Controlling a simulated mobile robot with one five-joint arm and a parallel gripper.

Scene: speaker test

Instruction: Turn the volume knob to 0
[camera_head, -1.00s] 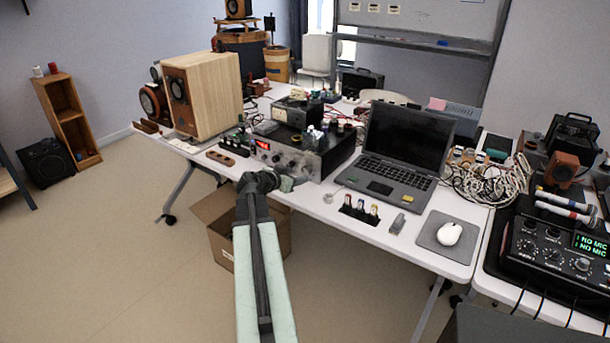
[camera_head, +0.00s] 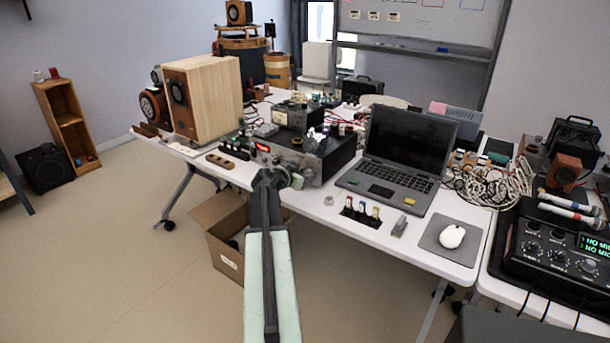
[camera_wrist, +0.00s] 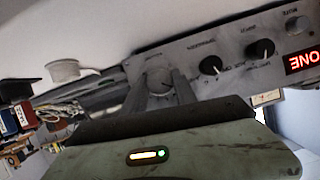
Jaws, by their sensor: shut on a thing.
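The amplifier (camera_head: 338,157) is a black box at the table's front edge with a grey front panel and a red lit display. In the wrist view its panel (camera_wrist: 195,55) appears tilted and upside down. A round silver volume knob (camera_wrist: 160,80) sits at the panel's end, under small lettering. My gripper (camera_wrist: 160,88) has one finger on each side of this knob and is shut on it. The knob's pointer cannot be made out. In the head view my gripper (camera_head: 293,180) is at the amplifier's front, and the knob is hidden there.
Two black knobs (camera_wrist: 210,65) (camera_wrist: 261,50) sit beside the volume knob. A laptop (camera_head: 400,155) stands right of the amplifier, with small connectors (camera_head: 361,211) in front. A wooden speaker (camera_head: 215,95) stands left. An open cardboard box (camera_head: 222,235) is under the table edge.

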